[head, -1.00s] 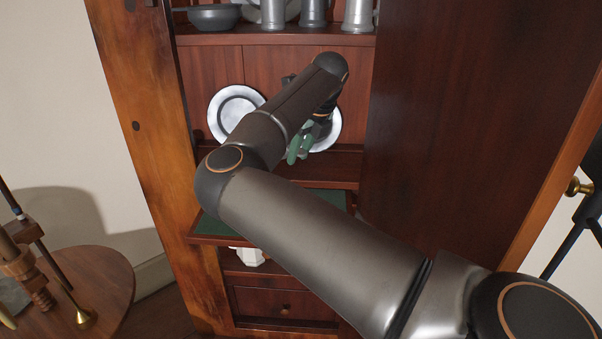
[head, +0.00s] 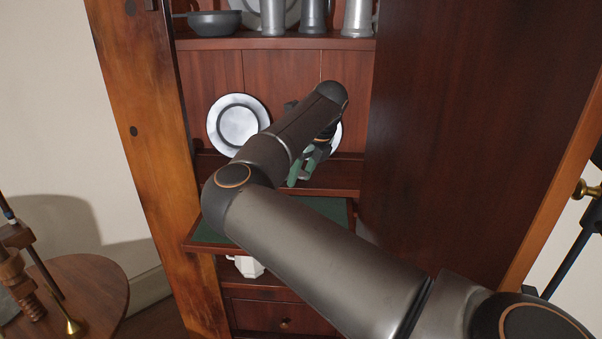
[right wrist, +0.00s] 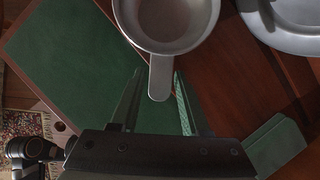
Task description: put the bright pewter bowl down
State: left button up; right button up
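The bright pewter bowl (right wrist: 172,14) shows at the top of the right wrist view, its flat handle (right wrist: 160,78) pointing toward my gripper. It appears to be over the brown wooden shelf, beside the green surface; I cannot tell whether it touches the wood. My right gripper (right wrist: 158,76) has its fingers on either side of the handle, with gaps showing, so it looks open. In the head view my right gripper (head: 308,166) is inside the cabinet, partly behind my arm, and the bowl is hidden there. My left gripper is in neither view.
A pewter plate (head: 238,122) leans on the cabinet back; another plate (head: 337,137) is mostly hidden behind my wrist. A darker bowl (head: 214,23) and tankards (head: 273,17) stand on the upper shelf. A green-topped pull-out board (head: 212,232) lies below. The cabinet's right side (head: 450,120) is close.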

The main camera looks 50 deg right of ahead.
jog(key=shift+o, duration=1.1)
jog(key=p+v, duration=0.3)
jog(key=v, duration=0.4)
jog(key=shift+r, duration=0.4)
jog(key=shift+s+d, duration=0.1)
